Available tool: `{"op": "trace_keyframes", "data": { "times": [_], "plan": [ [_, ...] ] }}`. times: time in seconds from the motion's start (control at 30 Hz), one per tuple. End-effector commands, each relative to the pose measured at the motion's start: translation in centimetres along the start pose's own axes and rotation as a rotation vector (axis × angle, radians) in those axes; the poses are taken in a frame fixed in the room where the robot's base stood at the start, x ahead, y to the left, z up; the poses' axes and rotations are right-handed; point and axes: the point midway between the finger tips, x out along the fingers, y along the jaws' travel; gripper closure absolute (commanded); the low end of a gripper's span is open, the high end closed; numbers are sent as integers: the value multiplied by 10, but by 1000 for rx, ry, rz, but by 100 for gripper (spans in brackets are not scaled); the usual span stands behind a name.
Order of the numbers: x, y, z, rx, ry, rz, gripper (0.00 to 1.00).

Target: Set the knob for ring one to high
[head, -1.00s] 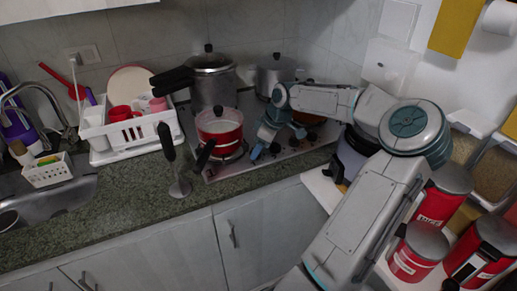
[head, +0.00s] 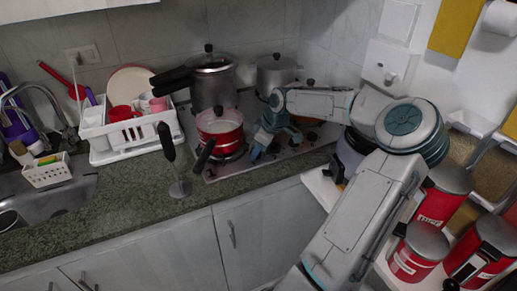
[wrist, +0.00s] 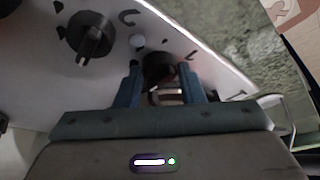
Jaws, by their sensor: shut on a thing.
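My gripper (head: 257,150) is at the front of the stovetop (head: 284,150), right of the red pot (head: 220,128). In the wrist view my gripper (wrist: 160,84) has its two blue fingers on either side of a black round knob (wrist: 158,67) and is shut on it. This knob is near the end of the white panel (wrist: 210,62). Another black knob (wrist: 90,36), with a pale mark on its grip, stands apart from the fingers. The gripper hides the held knob in the head view. I cannot read the knob markings or tell its setting.
The red pot's black handle (head: 204,154) sticks out toward the front, left of my gripper. A pressure cooker (head: 212,82) and a grey pot (head: 275,72) stand behind. A hand tool (head: 168,142) stands on the counter (head: 140,205). Red canisters (head: 418,252) are at the right.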

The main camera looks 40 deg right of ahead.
Motion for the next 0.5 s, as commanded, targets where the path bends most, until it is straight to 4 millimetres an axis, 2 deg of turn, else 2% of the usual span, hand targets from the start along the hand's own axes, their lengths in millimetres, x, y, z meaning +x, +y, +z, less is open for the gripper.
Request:
{"op": "trace_keyframes", "data": {
  "times": [0.5],
  "plan": [
    [0,-3,-2,348,-2,154,88]
  ]
}}
